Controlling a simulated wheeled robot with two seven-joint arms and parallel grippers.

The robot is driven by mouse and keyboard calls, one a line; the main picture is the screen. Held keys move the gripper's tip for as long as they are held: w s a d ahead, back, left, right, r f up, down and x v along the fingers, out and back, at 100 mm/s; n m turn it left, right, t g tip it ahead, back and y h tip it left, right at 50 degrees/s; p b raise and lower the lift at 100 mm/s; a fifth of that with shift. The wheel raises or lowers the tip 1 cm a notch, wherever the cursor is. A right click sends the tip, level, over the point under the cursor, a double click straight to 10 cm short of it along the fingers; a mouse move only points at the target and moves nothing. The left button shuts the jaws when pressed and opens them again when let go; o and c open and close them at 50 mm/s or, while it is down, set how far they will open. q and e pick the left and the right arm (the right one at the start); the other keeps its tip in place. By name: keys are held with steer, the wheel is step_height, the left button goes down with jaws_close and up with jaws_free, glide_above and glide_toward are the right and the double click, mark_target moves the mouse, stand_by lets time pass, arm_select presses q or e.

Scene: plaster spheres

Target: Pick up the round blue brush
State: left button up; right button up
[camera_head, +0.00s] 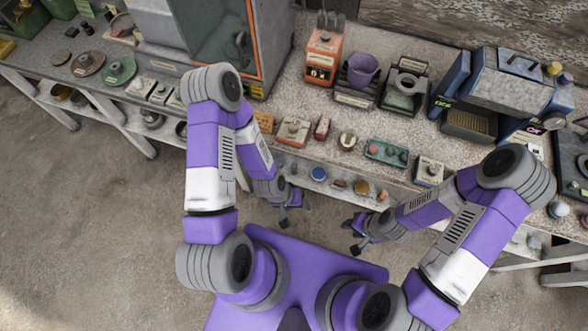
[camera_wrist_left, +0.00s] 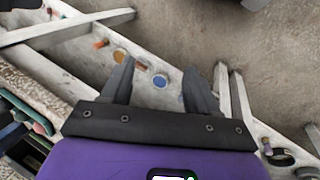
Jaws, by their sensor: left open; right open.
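A round blue thing (camera_head: 318,173), which looks like the round blue brush, lies on the lower shelf under the bench's front edge. It also shows in the left wrist view (camera_wrist_left: 160,81), between my open fingers but beyond them. My left gripper (camera_head: 294,211) is open and empty, in front of the shelf, lower and a little left of the blue thing in the head view. My right gripper (camera_head: 350,237) is open and empty, lower and to the right of it. Neither touches it.
An orange-yellow round thing (camera_head: 361,187) lies on the same shelf, right of the blue one. The bench top (camera_head: 290,90) above holds several small boxes, a purple pot (camera_head: 362,70) and a blue-grey machine (camera_head: 505,80). Shelf legs show in the left wrist view.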

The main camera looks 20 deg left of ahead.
arm_select(q)
steer(key=w+a+f+t+y+b, duration=0.1)
steer(key=w+a+f+t+b, duration=0.15)
steer(key=w+f+b, duration=0.6)
steer(key=w+a+f+t+y+b, duration=0.1)
steer(key=w+f+t+b, duration=0.4)
steer(key=f, duration=0.6)
steer(key=t+y+b, duration=0.4)
steer(key=t+b, duration=0.1)
steer(key=b, duration=0.4)
glide_toward(294, 170)
steer(key=x, duration=0.5)
steer(key=shift+w+d+r, duration=0.2)
steer(key=shift+w+a+f+y+b, duration=0.1)
steer(key=shift+a+f+y+b, duration=0.15)
steer(key=shift+y+b, duration=0.15)
steer(key=shift+w+a+f+t, duration=0.1)
steer(key=shift+w+t, duration=0.25)
steer(key=shift+w, duration=0.05)
steer(key=b+x, duration=0.3)
steer(key=x, duration=0.3)
steer(key=shift+f+b, duration=0.25)
steer(key=shift+b, duration=0.05)
steer(key=shift+w, duration=0.4)
steer(key=shift+c, duration=0.2)
steer(key=c, duration=1)
